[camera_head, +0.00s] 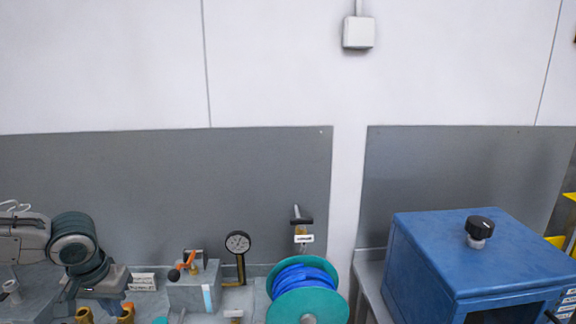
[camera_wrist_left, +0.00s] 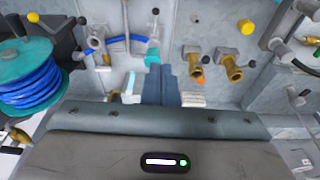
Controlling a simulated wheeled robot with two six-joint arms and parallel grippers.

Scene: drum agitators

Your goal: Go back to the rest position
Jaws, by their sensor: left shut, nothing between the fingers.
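My left arm comes in from the left edge of the head view. Its gripper (camera_head: 112,304) points down over the grey bench at the lower left, close to some brass fittings (camera_head: 126,314). In the left wrist view the two blue-grey fingers of my left gripper (camera_wrist_left: 161,80) are together, with nothing between them. The brass fittings (camera_wrist_left: 230,68) lie just to the right of the fingers there. My right gripper is in neither view.
A teal reel with blue hose (camera_head: 307,290) stands right of a dial gauge (camera_head: 238,243) and a block with an orange lever (camera_head: 193,290). The reel (camera_wrist_left: 35,75) also shows in the wrist view. A blue cabinet (camera_head: 430,262) stands at the right.

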